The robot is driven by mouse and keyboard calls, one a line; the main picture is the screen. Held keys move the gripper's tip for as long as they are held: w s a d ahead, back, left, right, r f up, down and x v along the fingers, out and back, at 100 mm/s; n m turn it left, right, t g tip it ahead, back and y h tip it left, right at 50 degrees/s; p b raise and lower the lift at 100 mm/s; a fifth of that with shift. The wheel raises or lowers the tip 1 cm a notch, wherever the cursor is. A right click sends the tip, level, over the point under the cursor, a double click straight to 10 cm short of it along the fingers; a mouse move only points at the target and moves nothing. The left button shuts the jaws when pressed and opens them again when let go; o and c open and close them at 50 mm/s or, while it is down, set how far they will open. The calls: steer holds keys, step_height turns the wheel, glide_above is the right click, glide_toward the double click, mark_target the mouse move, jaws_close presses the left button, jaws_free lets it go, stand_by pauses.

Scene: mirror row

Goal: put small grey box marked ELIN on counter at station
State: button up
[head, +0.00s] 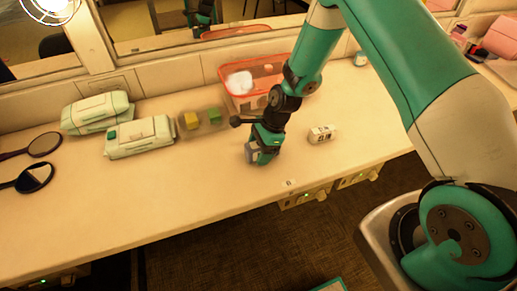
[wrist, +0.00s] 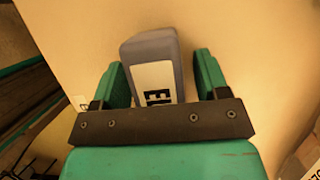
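The small grey box (head: 251,153) is at my gripper's tip, low over or on the counter (head: 215,177); contact with the surface is unclear. In the wrist view the grey box (wrist: 150,48) stands between the fingers, with a white label showing "EL" and the rest hidden. My gripper (head: 262,150) points down at the counter. In the wrist view my gripper (wrist: 163,78) has its fingers apart around the box, the left one close against it and a gap on the right.
A white box with black marks (head: 321,134) stands right of my gripper. A red-rimmed clear bin (head: 228,78) is behind. Wipe packs (head: 140,137), a tray with yellow and green blocks (head: 213,127), and hand mirrors (head: 35,178) lie left. A small tag (head: 289,183) marks the front edge.

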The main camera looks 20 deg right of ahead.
steer(key=b+v, duration=0.1)
steer(key=v, duration=1)
steer(key=shift+d+r, duration=0.15)
steer(key=shift+r, duration=0.1)
steer(key=s+a+r+n, duration=0.4)
steer(key=s+r+n, duration=0.3)
steer(key=r+n, duration=0.1)
steer(key=s+a+r+n, duration=0.3)
steer(key=s+r+n, duration=0.4)
steer(key=r, duration=0.1)
steer(key=s+a+r+n, duration=0.1)
steer(key=s+r+n, duration=0.3)
steer(key=s+n, duration=0.6)
steer(key=shift+s+a, duration=0.25)
steer(key=shift+s, duration=0.15)
